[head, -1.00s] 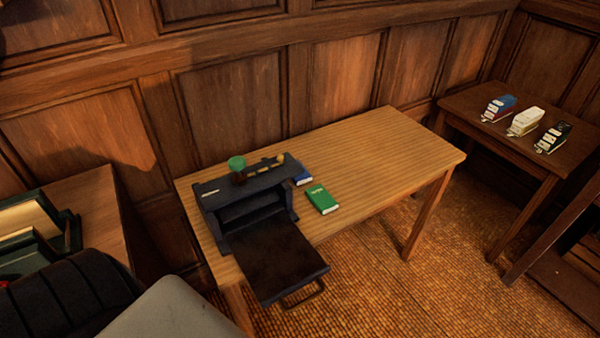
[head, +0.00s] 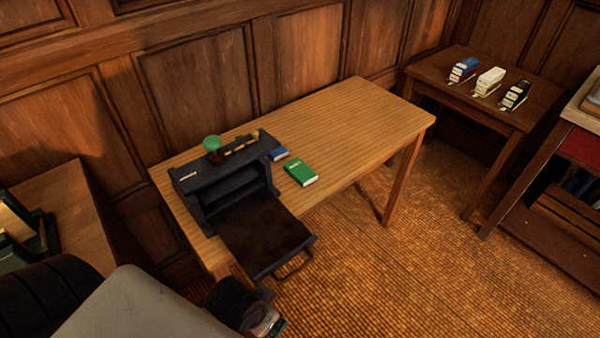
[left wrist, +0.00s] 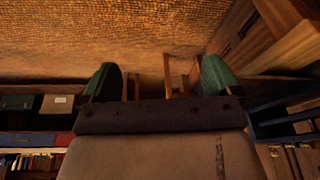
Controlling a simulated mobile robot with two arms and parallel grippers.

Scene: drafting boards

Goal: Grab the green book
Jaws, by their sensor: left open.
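The green book (head: 300,172) lies flat on the wooden table (head: 370,120), just right of a dark writing box (head: 235,190). In the head view, part of my left gripper (head: 275,326) shows at the bottom edge, in front of the table and well apart from the book. The left wrist view shows its two green-tipped fingers (left wrist: 158,80) spread wide with nothing between them. The green book is not seen in the left wrist view. My right gripper is in neither view.
A blue book (head: 279,153) lies behind the green one, partly hidden by the box. The table's right half is clear. A side table (head: 475,105) holds blue, white and black items. A red-sided cabinet stands far right.

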